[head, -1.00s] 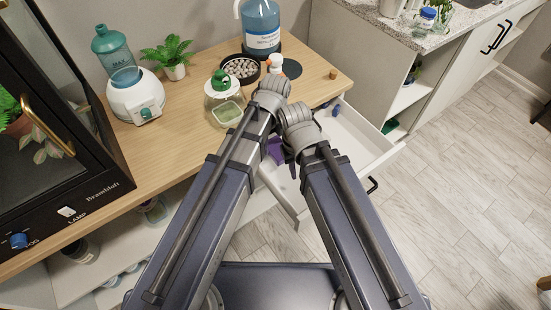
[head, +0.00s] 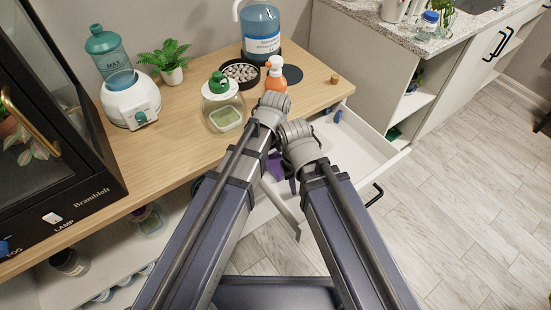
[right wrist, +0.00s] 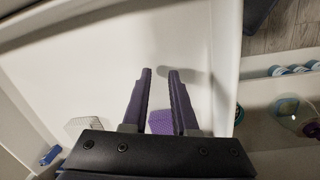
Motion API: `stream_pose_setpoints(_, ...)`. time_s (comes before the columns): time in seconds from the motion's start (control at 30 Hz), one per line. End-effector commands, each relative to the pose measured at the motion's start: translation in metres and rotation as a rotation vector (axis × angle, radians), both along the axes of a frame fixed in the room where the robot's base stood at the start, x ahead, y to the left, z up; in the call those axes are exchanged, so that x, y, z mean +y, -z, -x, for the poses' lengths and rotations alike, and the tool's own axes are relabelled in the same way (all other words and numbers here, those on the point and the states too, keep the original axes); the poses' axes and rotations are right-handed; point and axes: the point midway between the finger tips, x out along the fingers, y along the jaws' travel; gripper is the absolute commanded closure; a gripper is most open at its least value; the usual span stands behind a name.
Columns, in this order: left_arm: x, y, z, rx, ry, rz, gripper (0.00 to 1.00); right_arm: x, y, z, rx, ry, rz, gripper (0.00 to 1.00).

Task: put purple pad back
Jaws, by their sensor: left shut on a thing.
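The purple pad (head: 275,165) shows as a small purple patch between my two arms in the head view, over the open drawer (head: 375,150). A textured purple piece of it also shows in the right wrist view (right wrist: 160,121), behind the bases of the fingers. My left gripper (head: 273,158) is shut on the purple pad; its fingers are mostly hidden behind my arm. My right gripper (right wrist: 160,72) is open with a narrow empty gap between its fingertips, above the white drawer floor.
A green-capped jar (head: 222,103), an orange spray bottle (head: 275,77), a pebble dish (head: 241,72) and a white humidifier (head: 130,102) stand on the wooden top. A pale mesh item (right wrist: 88,126) lies in the drawer. A black cabinet (head: 50,130) stands at left.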

Motion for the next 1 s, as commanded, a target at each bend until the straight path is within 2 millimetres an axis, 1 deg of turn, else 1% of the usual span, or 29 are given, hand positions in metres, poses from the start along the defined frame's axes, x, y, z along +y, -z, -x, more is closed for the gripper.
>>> stream_pose_setpoints(0.03,0.0,0.003,0.0,0.0,0.0,0.0,0.68,0.0,0.003,0.0,0.0,0.0,0.0,0.73)
stream_pose_setpoints(0.07,0.0,0.002,0.0,0.0,0.0,0.0,0.22,0.0,0.002,0.0,0.0,0.0,0.0,0.73)
stream_pose_setpoints(0.2,0.0,0.001,0.0,0.0,0.0,0.0,0.06,0.0,0.001,0.0,0.0,0.0,0.0,0.73)
stream_pose_setpoints(0.27,0.0,0.001,0.0,0.0,0.0,0.0,0.0,0.0,0.001,0.0,0.0,0.0,0.0,0.73)
stream_pose_setpoints(0.53,0.0,0.001,0.0,0.0,0.0,0.0,0.0,0.0,0.001,0.0,0.0,0.0,0.0,0.73)
stream_pose_setpoints(0.67,0.0,-0.004,0.0,0.0,0.0,0.0,0.0,0.0,-0.004,0.0,0.0,0.0,0.0,0.73)
stream_pose_setpoints(0.87,0.0,-0.021,0.0,0.0,0.0,0.0,0.0,0.0,-0.021,0.0,0.0,0.0,0.0,0.73)
stream_pose_setpoints(1.0,0.0,-0.039,0.0,0.0,0.0,0.0,0.0,0.0,-0.039,0.0,0.0,0.0,0.0,0.73)
